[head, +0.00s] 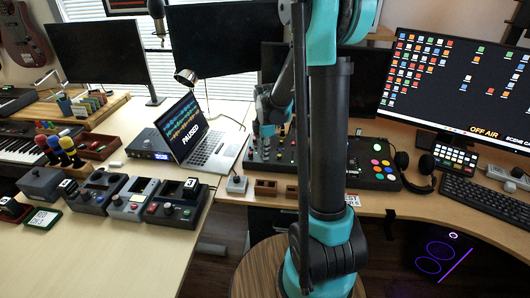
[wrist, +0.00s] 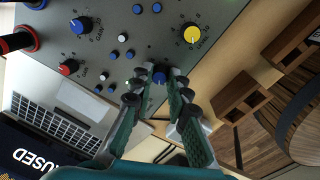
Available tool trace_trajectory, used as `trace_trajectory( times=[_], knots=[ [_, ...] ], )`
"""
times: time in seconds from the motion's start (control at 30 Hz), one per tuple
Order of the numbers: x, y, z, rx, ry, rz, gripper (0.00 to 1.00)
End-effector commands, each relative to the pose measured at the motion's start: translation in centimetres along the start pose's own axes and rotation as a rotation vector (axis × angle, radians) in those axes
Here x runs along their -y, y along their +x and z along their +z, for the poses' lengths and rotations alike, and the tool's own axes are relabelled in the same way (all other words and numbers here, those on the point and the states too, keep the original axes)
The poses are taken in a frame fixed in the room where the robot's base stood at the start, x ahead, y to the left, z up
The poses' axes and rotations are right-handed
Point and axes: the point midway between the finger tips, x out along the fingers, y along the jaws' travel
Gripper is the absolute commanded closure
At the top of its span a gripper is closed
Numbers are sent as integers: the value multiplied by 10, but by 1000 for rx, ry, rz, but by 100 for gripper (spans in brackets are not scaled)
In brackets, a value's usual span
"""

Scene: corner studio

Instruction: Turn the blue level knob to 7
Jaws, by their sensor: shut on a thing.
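My gripper (wrist: 160,78) is shut on a small blue knob (wrist: 159,76) near the edge of the grey mixer panel (wrist: 120,30). One finger is on each side of the knob, and its pointer and any scale numbers around it cannot be read. A larger blue knob (wrist: 80,25) with scale marks is at the upper left in the wrist view. In the head view my gripper (head: 267,128) is at the left part of the mixer, and my arm hides part of the panel; the gripped knob cannot be made out there.
A yellow knob (wrist: 191,34), a red knob (wrist: 68,67) and several small blue and white knobs are near my fingers. The laptop (head: 195,135) stands left of the mixer. Small wooden blocks (head: 265,188) lie in front of it. Headphones (head: 414,170) lie to the right.

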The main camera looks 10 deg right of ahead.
Motion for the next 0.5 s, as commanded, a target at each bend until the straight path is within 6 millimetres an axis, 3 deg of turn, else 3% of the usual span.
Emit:
trace_trajectory(
  times=[0.5],
  knots=[
    [0, 0, -1, 28, 486, -1, 100]
  ],
)
